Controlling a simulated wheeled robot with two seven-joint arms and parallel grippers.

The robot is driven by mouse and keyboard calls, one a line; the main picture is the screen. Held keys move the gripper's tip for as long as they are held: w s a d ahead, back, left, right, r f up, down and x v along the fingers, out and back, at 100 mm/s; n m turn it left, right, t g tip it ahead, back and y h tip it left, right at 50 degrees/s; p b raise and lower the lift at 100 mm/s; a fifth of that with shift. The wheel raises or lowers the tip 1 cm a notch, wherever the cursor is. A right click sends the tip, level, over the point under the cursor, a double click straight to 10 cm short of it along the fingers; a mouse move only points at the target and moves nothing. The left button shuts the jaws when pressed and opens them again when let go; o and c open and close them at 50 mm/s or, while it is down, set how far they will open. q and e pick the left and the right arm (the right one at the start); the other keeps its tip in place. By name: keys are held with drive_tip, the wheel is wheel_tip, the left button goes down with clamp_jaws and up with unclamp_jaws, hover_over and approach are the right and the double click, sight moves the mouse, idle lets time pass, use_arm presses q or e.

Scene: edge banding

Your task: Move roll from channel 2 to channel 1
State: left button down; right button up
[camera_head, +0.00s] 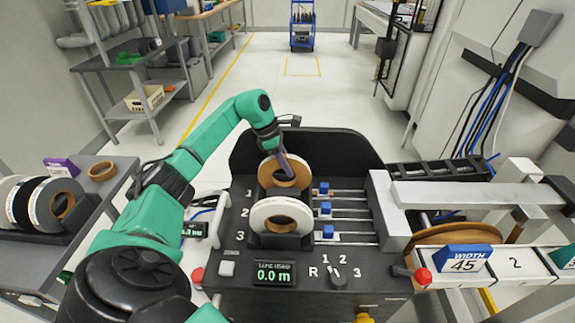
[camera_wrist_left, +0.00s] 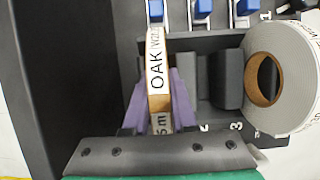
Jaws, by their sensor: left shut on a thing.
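The oak-coloured roll (camera_head: 291,176) stands upright at the rear of the black feeder, in line with the channel 1 mark. In the left wrist view its rim (camera_wrist_left: 157,70) carries an "OAK" label. My left gripper (camera_head: 285,162) is shut on this roll, with purple fingers (camera_wrist_left: 158,108) on both sides of it. I cannot tell whether the roll rests fully on the channel floor. The channel 2 slot (camera_wrist_left: 206,80) beside it is empty. A white roll (camera_head: 266,213) stands in channel 3; it also shows in the left wrist view (camera_wrist_left: 292,70). My right gripper is out of view.
Blue sliders (camera_head: 326,207) on rails lie right of the channels. A control panel with a display (camera_head: 274,274) is in front. A side table at left holds several rolls (camera_head: 52,203). A "WIDTH 45" sign (camera_head: 465,259) and a large brown roll (camera_head: 440,237) are at right.

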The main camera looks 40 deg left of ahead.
use_arm(q)
drive_tip(key=shift+f, duration=0.15)
drive_tip(key=c, duration=0.7)
unclamp_jaws()
drive_tip(key=shift+r, duration=0.25)
drive_tip(key=v, duration=1.2)
drive_tip(key=shift+b, duration=0.3)
drive_tip(key=shift+r, duration=0.1)
